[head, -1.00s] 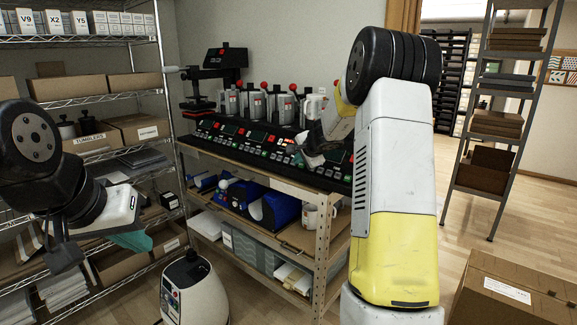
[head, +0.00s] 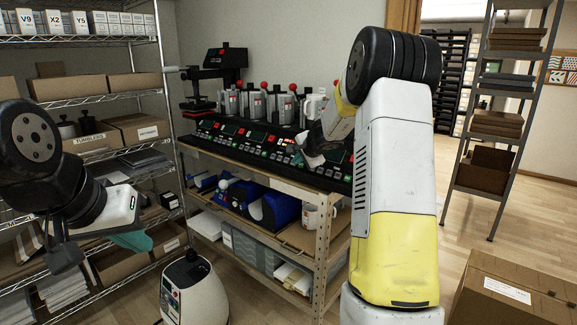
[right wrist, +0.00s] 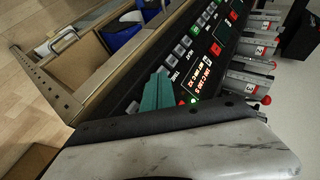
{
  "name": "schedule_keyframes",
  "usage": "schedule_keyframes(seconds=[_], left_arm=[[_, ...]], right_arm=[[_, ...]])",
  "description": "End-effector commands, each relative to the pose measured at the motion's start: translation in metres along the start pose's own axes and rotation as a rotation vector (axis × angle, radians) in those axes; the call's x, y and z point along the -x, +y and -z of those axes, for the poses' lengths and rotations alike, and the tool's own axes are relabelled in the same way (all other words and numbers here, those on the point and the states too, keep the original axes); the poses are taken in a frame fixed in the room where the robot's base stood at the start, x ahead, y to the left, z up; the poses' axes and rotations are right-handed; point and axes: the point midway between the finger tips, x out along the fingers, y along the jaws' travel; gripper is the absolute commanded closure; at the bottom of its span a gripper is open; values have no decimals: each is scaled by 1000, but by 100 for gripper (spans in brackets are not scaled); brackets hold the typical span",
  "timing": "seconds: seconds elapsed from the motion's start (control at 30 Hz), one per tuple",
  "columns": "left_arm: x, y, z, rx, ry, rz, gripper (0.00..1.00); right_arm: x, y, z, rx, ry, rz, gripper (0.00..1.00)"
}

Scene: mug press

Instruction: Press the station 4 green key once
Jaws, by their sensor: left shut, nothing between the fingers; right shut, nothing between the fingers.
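The control panel (head: 235,141) with several stations of keys and small displays lies on the top of the bench. In the right wrist view, a red-lit display (right wrist: 205,76) is close to my right gripper's teal fingertips (right wrist: 158,93). A green-lit key (right wrist: 193,100) shows just beside the fingers. I cannot read its station number, nor tell whether the fingers touch the panel. In the head view, my right gripper (head: 308,158) is shut over the panel's right part, partly hiding it. My left gripper (head: 130,240) is shut and empty, away from the panel by the left shelf.
Several grey mug presses with red knobs (head: 255,104) stand behind the panel, and a black press (head: 222,65) at its left end. Blue devices (head: 275,210) and a mug (head: 312,217) sit on the shelf below. A cardboard box (head: 505,290) stands at lower right.

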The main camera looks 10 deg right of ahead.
Motion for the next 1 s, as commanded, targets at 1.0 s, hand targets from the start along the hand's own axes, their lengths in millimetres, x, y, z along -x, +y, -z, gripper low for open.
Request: schedule_keyframes(seconds=[1.0], left_arm=[[0,0,0,0,0,0,100]], right_arm=[[-6,4,4,0,0,0,100]])
